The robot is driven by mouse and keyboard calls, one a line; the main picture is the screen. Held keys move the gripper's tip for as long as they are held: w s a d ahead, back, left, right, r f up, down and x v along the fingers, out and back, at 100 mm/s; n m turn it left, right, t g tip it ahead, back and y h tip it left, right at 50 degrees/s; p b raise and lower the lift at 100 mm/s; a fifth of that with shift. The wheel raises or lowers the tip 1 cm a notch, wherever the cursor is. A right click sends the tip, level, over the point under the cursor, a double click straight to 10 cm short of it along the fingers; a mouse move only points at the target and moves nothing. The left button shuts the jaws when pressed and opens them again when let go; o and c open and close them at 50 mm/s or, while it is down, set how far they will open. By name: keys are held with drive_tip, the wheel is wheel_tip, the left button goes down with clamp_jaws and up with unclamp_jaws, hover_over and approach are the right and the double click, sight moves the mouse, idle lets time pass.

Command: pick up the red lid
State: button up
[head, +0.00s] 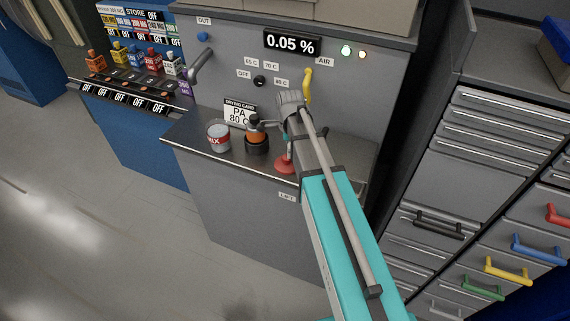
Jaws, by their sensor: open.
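The red lid (285,165) lies on the grey counter of the dryer cabinet, near its front edge. It looks like a flat red disc with a raised middle. My arm covers its right side. My gripper (268,124) is above the counter, behind and a little left of the lid, and appears apart from it. The jaws are open, small and dark in the picture. They overlap an orange-and-black container (256,140), and I cannot tell whether they touch it.
A grey can with a red label (219,138) stands left on the counter. A white PA 80 C card (238,112) stands behind. A yellow AIR handle (308,86) and a grey lever (200,66) stick out from the panel. Drawers with coloured handles (507,269) are at right. The floor at left is clear.

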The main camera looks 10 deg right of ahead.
drive_tip(key=shift+f, duration=0.1)
drive_tip(key=f+b, duration=0.3)
drive_tip(key=shift+w+a+f, duration=0.15)
drive_tip(key=shift+w+a, duration=0.05)
drive_tip(key=shift+a, duration=0.1)
drive_tip(key=shift+f+b, duration=0.9)
drive_tip(key=shift+b, duration=0.2)
drive_tip(key=shift+c, duration=0.2)
drive_tip(key=c, duration=1)
drive_tip(key=shift+r, duration=0.25)
wheel_tip(320, 180, up, 10)
drive_tip(key=p, duration=1)
drive_tip(key=shift+f, duration=0.2)
